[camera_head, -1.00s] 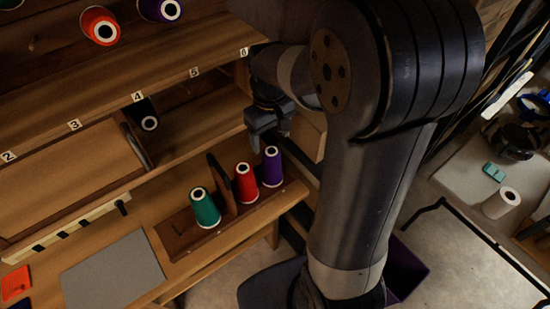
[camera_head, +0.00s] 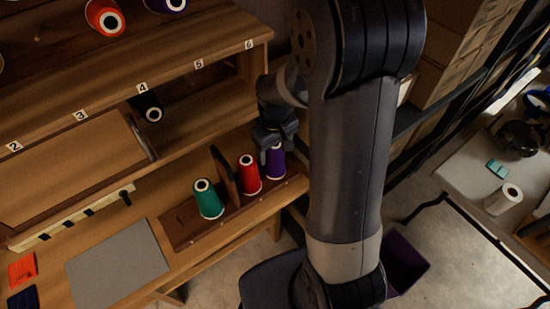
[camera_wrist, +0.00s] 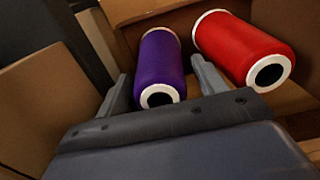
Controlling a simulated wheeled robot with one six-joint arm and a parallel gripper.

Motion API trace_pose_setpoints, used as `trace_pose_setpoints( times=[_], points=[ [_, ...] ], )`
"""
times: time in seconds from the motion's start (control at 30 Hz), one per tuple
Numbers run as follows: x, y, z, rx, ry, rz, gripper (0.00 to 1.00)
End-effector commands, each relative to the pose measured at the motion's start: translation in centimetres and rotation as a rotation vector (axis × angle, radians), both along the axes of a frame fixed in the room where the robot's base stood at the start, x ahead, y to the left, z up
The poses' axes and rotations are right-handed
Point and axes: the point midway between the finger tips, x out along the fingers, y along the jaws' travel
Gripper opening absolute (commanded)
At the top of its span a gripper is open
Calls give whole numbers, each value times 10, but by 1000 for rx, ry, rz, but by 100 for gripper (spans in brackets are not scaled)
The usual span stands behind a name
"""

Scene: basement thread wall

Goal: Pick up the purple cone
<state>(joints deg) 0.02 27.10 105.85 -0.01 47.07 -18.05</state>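The purple cone (camera_head: 275,163) stands at the right end of a wooden rack on the bench, partly hidden behind my gripper (camera_head: 272,146) in the head view. In the wrist view the purple cone (camera_wrist: 160,68) lies ahead, between the two spread fingers of my gripper (camera_wrist: 158,85). The fingers are open, one on each side of the cone's near end, with visible gaps. The red cone (camera_head: 249,174) stands just left of the purple one; in the wrist view the red cone (camera_wrist: 245,50) is beyond the right finger.
A green cone (camera_head: 208,199) stands on the rack (camera_head: 185,226) left of a dark upright divider (camera_head: 224,176). A grey mat (camera_head: 117,268) lies on the bench. A shelf (camera_head: 190,72) overhangs behind. In the wrist view a brown box side (camera_wrist: 38,105) is at left.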

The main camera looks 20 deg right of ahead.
Motion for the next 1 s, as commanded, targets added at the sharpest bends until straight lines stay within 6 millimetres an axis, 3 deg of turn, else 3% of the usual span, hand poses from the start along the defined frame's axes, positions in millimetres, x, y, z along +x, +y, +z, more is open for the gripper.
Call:
trace_pose_setpoints(
  times=[0.63,0.87,1.0],
  points=[
    [0,0,1,0,-1,0,14],
    [1,0,5,0,-2,0,14],
    [2,0,23,0,-7,0,14]
  ],
)
